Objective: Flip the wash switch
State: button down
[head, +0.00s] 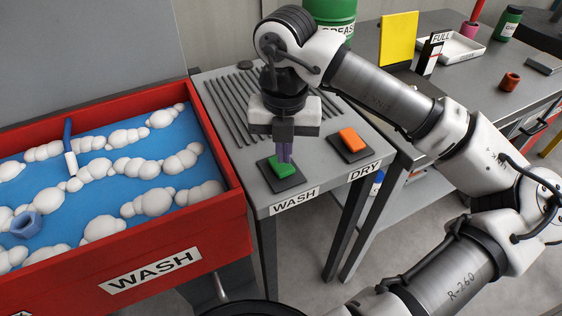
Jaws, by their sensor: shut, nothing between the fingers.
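The wash switch (289,173) is a green rocker on a dark square plate, on the grey table just behind the WASH label (294,200). My gripper (285,158) points straight down over it, with its fingers shut and empty. The fingertips are at the green rocker's upper part and hide some of it. I cannot tell whether they touch it. An orange rocker (352,138) on a similar plate sits to the right, behind the DRY label (364,171).
A red WASH tub (232,178) with blue liquid, white foam and a blue ring (26,224) stands at the left. Dark ribs (226,112) line the table behind the switches. A green grease can (330,14), a yellow panel (398,38) and a white tray (462,50) stand farther back.

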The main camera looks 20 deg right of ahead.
aim_at(284, 168)
jog(key=shift+f+b, duration=1.15)
dwell(0.4)
jog(key=shift+r, duration=0.15)
jog(key=shift+r+p, duration=1.8)
jog(key=shift+r, duration=1.6)
jog(key=shift+f, duration=0.1)
